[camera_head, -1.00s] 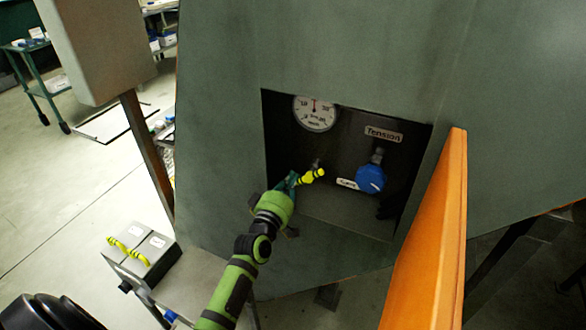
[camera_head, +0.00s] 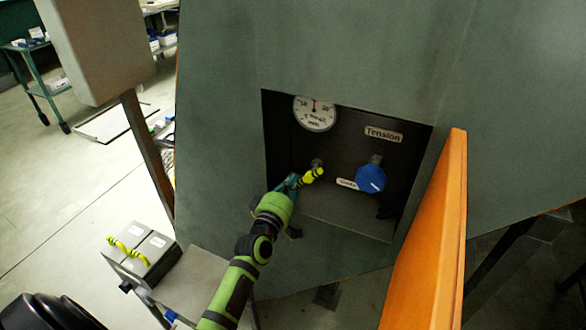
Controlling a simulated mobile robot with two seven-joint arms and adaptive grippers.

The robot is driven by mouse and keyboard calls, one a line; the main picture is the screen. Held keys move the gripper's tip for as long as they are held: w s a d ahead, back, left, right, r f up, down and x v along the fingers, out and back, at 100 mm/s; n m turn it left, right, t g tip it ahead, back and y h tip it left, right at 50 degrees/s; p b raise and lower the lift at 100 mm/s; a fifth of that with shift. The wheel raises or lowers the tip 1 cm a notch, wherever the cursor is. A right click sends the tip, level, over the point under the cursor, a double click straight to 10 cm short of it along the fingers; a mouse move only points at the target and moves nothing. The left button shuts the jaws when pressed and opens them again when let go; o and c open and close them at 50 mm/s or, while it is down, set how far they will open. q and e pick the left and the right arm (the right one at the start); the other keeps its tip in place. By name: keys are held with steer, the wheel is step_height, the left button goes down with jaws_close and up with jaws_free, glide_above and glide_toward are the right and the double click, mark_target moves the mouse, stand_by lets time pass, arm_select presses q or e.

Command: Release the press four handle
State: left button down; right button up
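The yellow press handle (camera_head: 313,174) is inside a dark recess of the grey-green press (camera_head: 225,150), below a round gauge (camera_head: 315,113). My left gripper (camera_head: 298,181) reaches into the recess from the lower left. Its teal fingers are at the lower left end of the handle. The fingers are small and partly hidden by the green wrist, so I cannot tell whether they are closed on the handle or only beside it. My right gripper is out of view.
A blue knob (camera_head: 371,179) sits right of the handle, under the Tension label (camera_head: 384,134). An open orange door (camera_head: 425,245) stands at the recess's right.

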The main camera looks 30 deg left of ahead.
arm_select(q)
steer(key=shift+d+f+n, duration=0.2)
steer(key=shift+f+n, duration=0.1)
steer(key=shift+n, duration=0.5)
steer(key=shift+d+f+n, duration=0.15)
steer(key=shift+f+n, duration=0.1)
steer(key=shift+n, duration=0.55)
stand_by(6.4)
